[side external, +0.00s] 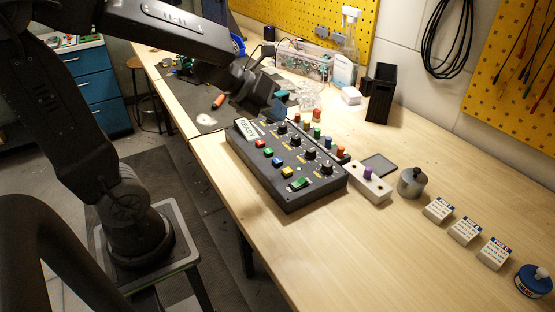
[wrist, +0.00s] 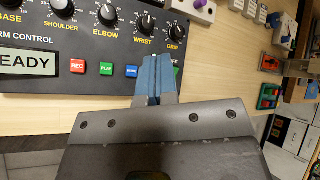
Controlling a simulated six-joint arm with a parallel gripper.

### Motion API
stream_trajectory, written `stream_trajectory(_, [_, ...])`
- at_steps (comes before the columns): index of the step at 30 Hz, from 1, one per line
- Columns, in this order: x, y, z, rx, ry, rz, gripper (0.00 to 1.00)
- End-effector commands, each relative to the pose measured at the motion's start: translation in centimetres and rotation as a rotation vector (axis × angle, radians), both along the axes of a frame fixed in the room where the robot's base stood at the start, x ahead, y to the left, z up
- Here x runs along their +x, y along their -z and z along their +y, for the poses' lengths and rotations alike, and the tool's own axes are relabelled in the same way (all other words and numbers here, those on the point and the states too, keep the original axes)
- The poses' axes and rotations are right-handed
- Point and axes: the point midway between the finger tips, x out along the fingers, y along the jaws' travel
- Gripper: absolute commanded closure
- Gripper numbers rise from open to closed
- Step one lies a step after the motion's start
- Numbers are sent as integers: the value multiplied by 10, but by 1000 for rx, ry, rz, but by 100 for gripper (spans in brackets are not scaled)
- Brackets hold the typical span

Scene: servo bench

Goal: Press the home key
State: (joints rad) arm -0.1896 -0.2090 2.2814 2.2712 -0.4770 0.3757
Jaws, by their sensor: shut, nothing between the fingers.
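The dark control box (side external: 290,190) lies on the bench, with a row of keys along its front: red (side external: 260,143), green (side external: 268,152), blue (side external: 277,161) and yellow (side external: 287,171). In the wrist view the red key (wrist: 78,66) reads REC and the green key (wrist: 106,69) reads PLAY. The blue key (wrist: 132,71) has a label too small to read surely. My gripper (wrist: 157,58) is shut and empty, its blue fingers just right of the blue key, covering the yellow key. In the side view my gripper (side external: 281,101) is above the box's far end.
Several black knobs (side external: 310,154) stand on the box behind the keys, and a green switch (side external: 299,183) sits at its near end. The display (wrist: 27,62) shows READY. A white block with a purple knob (side external: 369,173) stands beside the box.

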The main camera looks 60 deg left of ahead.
Motion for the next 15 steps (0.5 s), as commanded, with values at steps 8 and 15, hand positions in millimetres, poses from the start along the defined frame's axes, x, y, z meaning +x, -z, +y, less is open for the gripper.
stream_trajectory(8, [-1,2,1,15,18,11,100])
stream_trajectory(15, [-1,6,1,12,16,13,100])
